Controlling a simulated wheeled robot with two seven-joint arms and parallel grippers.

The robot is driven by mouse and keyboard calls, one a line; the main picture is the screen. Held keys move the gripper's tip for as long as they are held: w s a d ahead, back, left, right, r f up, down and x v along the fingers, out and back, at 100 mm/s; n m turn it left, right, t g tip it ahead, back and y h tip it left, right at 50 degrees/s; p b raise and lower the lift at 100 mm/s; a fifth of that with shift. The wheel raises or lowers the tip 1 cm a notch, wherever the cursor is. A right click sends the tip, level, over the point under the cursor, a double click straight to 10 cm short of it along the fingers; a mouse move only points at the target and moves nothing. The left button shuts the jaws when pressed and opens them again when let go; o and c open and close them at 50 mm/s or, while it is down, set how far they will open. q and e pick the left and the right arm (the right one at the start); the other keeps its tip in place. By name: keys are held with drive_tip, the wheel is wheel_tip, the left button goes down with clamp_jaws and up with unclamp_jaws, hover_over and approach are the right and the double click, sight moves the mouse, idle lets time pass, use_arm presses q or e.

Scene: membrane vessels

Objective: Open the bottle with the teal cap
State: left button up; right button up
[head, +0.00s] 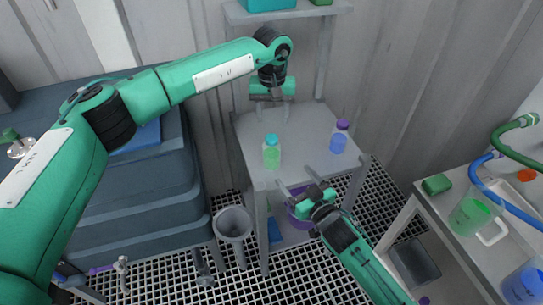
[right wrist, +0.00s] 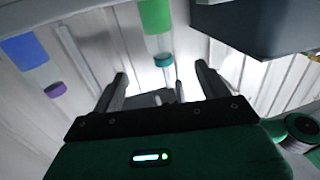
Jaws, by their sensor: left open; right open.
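The bottle with the teal cap (head: 271,154) holds green liquid and stands upright on the small grey table (head: 305,150); its teal cap (head: 271,139) is on. In the right wrist view this bottle (right wrist: 156,18) appears upside down beyond the fingers, cap pointing down the picture. My left gripper (head: 273,115) is open, pointing down, behind and above the bottle, apart from it. My right gripper (head: 293,175) is open and empty at the table's front edge, a little right of the bottle and apart from it. Its two fingers show in the right wrist view (right wrist: 162,80).
A bottle with a purple cap (head: 339,138) and blue liquid stands right on the same table. A purple bowl (head: 299,212) sits below, partly hidden by my right gripper. A shelf (head: 290,13) hangs above. At right, another table holds green and blue vessels with hoses (head: 474,212).

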sight(276, 154)
use_arm(q)
drive_tip(key=shift+w+a+r, duration=0.1)
drive_tip(key=shift+a+r, duration=0.05)
drive_tip(key=shift+a, duration=0.05)
use_arm(e)
drive_tip(key=x, duration=1.4)
clamp_jaws()
use_arm(q)
drive_tip(key=n, duration=0.3)
drive_tip(key=shift+n, duration=0.4)
use_arm(e)
drive_tip(key=shift+d, duration=0.1)
use_arm(q)
drive_tip(key=shift+f+n, duration=0.2)
drive_tip(key=shift+n, duration=0.1)
drive_tip(key=shift+f, duration=3.9)
